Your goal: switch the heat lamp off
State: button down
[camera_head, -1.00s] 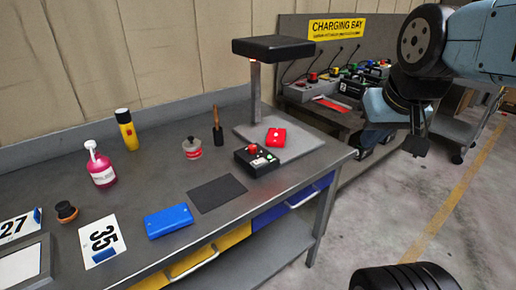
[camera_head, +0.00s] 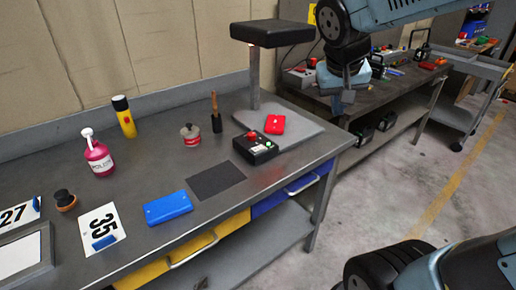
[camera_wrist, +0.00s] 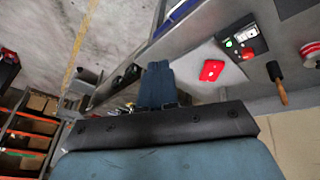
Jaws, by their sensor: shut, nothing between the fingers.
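The heat lamp has a flat black hood (camera_head: 272,33) on a grey post above a grey base plate (camera_head: 303,126). A black control box (camera_head: 256,148) with a red button (camera_head: 251,135) and a green button or light stands at the plate's front left corner. The wrist view also shows the box (camera_wrist: 243,38), with its red button (camera_wrist: 247,54) and green spot (camera_wrist: 228,43). A faint reddish tint shows on the bench beside it. My gripper (camera_head: 338,103) is shut and empty, to the right of the lamp and apart from the box; its fingers (camera_wrist: 159,68) show in the wrist view.
A red case (camera_head: 274,124) lies on the base plate. The charging table (camera_head: 400,88) stands behind at right. Open floor lies right of the bench.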

jog(key=w+a+f+h, duration=0.2)
jog(key=w+a+f, duration=0.3)
jog(key=w+a, duration=0.4)
jog(key=t, duration=0.1)
send_over(262, 146)
jog(key=a, duration=0.1)
jog(key=shift+n+h, duration=0.3)
jog(key=shift+h, duration=0.1)
jog(key=f, duration=0.3)
jog(key=s+f, duration=0.1)
jog(key=f, duration=0.1)
jog(key=shift+s+a+f, duration=0.1)
jog(key=shift+a+f, duration=0.05)
jog(key=shift+f, duration=1.3)
jog(key=shift+s+a+f, duration=0.15)
jog(key=shift+a+f, duration=0.05)
jog(key=shift+f, duration=1.25)
jog(key=shift+s+a+f, duration=0.1)
jog(key=shift+a+f, duration=0.05)
jog(key=shift+f, duration=1.3)
jog(key=shift+s+f, duration=0.1)
jog(key=shift+f, duration=0.25)
jog(key=shift+s+f, duration=0.1)
jog(key=shift+f, duration=0.1)
